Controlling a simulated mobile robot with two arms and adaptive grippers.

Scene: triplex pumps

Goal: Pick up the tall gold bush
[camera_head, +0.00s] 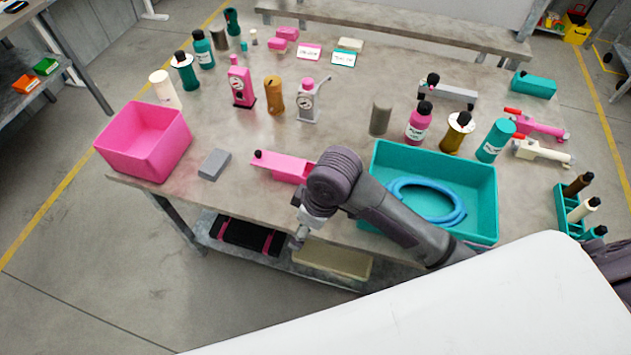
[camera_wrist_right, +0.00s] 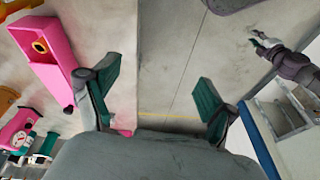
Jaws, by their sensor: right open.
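The tall gold bush (camera_head: 274,95) stands upright on the grey table, between a pink gauge stand (camera_head: 240,82) and a grey gauge stand with a pink top (camera_head: 312,100). In the right wrist view a gold shape (camera_wrist_right: 7,98) is cut off at the left edge; it may be this bush. My right gripper (camera_wrist_right: 158,98) is open with nothing between its fingers. In the head view it (camera_head: 301,232) hangs at the table's front edge, well short of the bush, partly hidden by its arm. My left gripper (camera_wrist_right: 259,40) shows small at the upper right of the wrist view, its opening unclear.
A pink holder (camera_head: 283,167) lies near the front edge by my right arm. A grey block (camera_head: 214,164) and pink bin (camera_head: 145,142) are to its left. A teal tray (camera_head: 483,205) with a blue hose is to the right. Bare table lies between holder and bush.

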